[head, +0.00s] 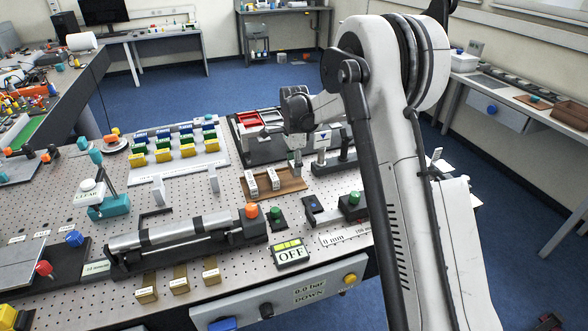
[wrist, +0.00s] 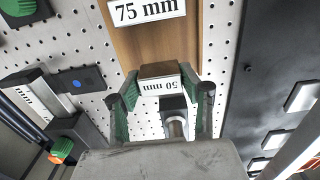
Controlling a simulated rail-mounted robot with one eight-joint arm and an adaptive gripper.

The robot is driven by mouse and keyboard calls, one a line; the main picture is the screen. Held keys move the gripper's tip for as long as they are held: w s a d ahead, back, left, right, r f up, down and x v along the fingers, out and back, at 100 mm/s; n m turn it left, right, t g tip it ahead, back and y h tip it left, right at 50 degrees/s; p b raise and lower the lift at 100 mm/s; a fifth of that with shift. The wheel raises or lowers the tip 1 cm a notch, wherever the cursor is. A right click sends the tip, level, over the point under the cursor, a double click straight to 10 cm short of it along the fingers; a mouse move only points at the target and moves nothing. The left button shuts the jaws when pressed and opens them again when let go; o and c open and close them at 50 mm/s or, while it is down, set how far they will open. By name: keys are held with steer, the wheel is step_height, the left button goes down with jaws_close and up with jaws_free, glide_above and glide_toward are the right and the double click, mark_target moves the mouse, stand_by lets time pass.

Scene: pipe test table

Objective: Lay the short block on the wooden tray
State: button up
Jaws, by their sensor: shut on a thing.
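The short block, labelled "50 mm" (wrist: 160,85), is between the green-padded fingers of my gripper (wrist: 161,98) in the wrist view. My gripper is shut on it. The wooden tray (wrist: 190,38) runs up from behind the block, and a block labelled "75 mm" (wrist: 147,12) is on it. In the head view the wooden tray (head: 289,187) carries two white-labelled blocks (head: 262,180). My gripper (head: 297,160) is at the tray's far right end there, and the held block is too small to make out clearly. I cannot tell whether the block touches the tray.
Black fixtures with metal posts (head: 321,157) stand just right of the tray.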

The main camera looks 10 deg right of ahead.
steer(key=shift+f, duration=0.95)
steer(key=shift+f, duration=0.2)
steer(key=o, duration=1.3)
steer(key=shift+r, duration=0.15)
